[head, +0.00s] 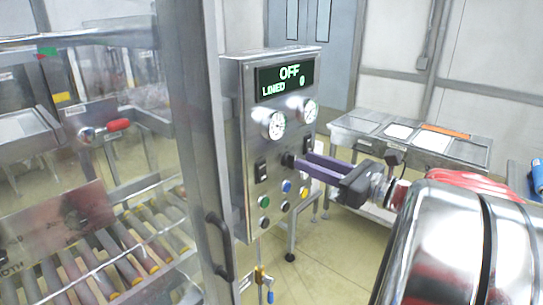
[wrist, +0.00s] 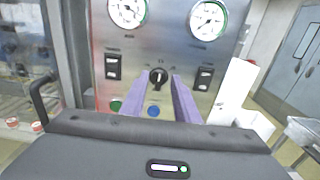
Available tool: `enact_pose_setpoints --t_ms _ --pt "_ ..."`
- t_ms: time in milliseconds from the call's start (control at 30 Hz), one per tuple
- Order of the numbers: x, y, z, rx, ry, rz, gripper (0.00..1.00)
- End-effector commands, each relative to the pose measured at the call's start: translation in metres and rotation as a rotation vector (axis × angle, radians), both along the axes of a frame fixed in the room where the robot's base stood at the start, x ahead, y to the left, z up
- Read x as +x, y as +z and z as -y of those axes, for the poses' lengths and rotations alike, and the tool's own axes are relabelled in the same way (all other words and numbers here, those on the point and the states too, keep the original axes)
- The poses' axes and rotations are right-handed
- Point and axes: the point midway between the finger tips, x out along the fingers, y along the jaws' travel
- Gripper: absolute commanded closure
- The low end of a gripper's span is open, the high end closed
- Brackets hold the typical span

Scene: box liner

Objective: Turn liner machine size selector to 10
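The size selector (wrist: 158,76) is a small black rotary knob on the liner machine's steel control panel (head: 244,160). In the wrist view its pointer stands about upright, with small marks around it too blurred to read. In the head view the knob (head: 287,160) sits just beyond my fingertips. My gripper (head: 306,162) has purple fingers reaching toward the panel. In the wrist view the fingers (wrist: 157,84) are apart, one on each side below the knob. I cannot tell whether they touch it. The display (head: 287,78) reads OFF and LINED 0.
Two gauges (head: 274,125) (head: 309,111) sit above the knob. Black rocker switches (wrist: 113,66) (wrist: 203,77) flank it, and coloured buttons (head: 286,186) lie below. A door frame with a handle (head: 219,245) stands left of the panel. A steel table (head: 410,140) is behind right.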

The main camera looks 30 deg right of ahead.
Motion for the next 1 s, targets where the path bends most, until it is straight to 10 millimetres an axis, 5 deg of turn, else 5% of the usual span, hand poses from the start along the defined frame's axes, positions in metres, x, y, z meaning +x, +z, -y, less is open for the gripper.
enact_pose_setpoints --t_ms 300,733,1000 --pt "0.031 0.000 -0.011 0.001 0.002 0.001 0.72" --pt "0.037 0.000 -0.013 0.000 -0.001 0.000 0.72" --pt "0.037 0.000 -0.012 0.000 -0.002 0.000 0.91"
